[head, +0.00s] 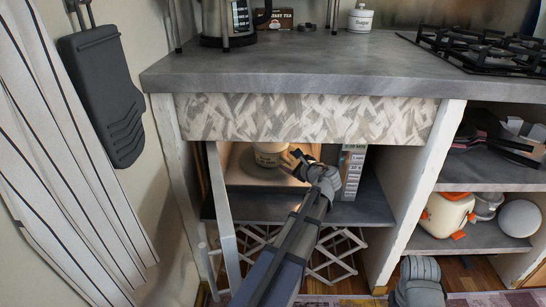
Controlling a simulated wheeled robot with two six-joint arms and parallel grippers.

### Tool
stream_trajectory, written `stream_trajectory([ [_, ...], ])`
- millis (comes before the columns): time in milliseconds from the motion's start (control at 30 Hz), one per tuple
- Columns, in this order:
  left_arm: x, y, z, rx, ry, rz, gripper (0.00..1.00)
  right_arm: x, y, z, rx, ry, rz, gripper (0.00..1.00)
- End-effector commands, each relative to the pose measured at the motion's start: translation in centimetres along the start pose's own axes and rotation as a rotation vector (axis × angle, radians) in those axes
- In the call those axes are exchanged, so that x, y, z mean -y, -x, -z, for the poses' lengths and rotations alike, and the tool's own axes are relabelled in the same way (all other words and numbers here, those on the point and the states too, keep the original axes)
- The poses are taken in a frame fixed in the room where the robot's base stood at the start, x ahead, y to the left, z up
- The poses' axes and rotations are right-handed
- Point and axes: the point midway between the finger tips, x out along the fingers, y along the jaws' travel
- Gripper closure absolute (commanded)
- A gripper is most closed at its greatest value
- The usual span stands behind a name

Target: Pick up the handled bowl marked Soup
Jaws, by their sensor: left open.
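A cream bowl (268,155) with lettering too small to read stands inside the open compartment under the counter. It looks like the handled Soup bowl, but I cannot make out its handle clearly. My left gripper (298,163) is open and reaches into the compartment at the bowl's right side. Its fingers are close to the bowl, and I cannot tell whether they touch it. The gripper hides part of the bowl's right side. A grey rounded part of my right arm shows at the bottom right, but its fingers are not visible.
The compartment has a grey shelf (362,207), a narrow upright box (352,172) to the right and a thin door (222,215) standing open on the left. The patterned drawer front (305,118) hangs just above. An orange-and-white pot (447,213) sits in the right cubby.

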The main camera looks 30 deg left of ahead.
Motion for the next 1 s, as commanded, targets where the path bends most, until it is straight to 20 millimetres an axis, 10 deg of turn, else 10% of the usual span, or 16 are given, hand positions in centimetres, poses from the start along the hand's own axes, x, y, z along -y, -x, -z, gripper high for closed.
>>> stream_trajectory([
  [300, -0.09, -1.23, 0.05, 0.000, 0.001, 0.000, 0.37, 0.05, -0.47, 0.03, 0.000, 0.000, 0.000, 1.00],
  [867, -0.10, -1.21, 0.05, 0.000, 0.001, -0.001, 1.00, 0.05, -0.48, 0.03, 0.000, 0.000, 0.000, 1.00],
  [1000, -0.11, -1.21, 0.05, 0.000, 0.001, -0.001, 1.00, 0.05, -0.48, 0.03, 0.000, 0.000, 0.000, 1.00],
])
